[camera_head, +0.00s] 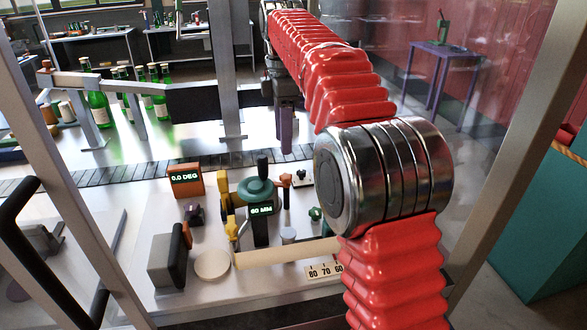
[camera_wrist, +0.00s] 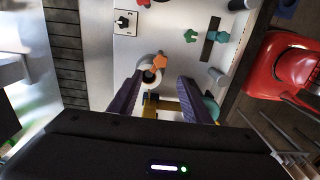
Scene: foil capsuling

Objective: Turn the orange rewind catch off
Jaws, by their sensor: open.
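An orange lever-like piece, which looks like the rewind catch (camera_head: 286,179), sits on a short post on the white machine bench, right of the teal handwheel. In the wrist view the orange catch (camera_wrist: 160,62) lies just beyond the fingertips, beside a pale round part. My gripper (camera_wrist: 160,79) has its two purple fingers spread, with nothing held between them. In the head view the gripper (camera_head: 285,129) hangs above the bench, over the dark conveyor strip and behind the catch. I cannot tell the catch's on or off position.
Close by stand a teal handwheel (camera_head: 257,190), a white plate with a black switch (camera_head: 302,177), a green knob (camera_head: 315,213) and an orange display box (camera_head: 187,180). Green bottles (camera_head: 97,107) stand at the back left. A grey metal frame post (camera_head: 510,130) rises at right.

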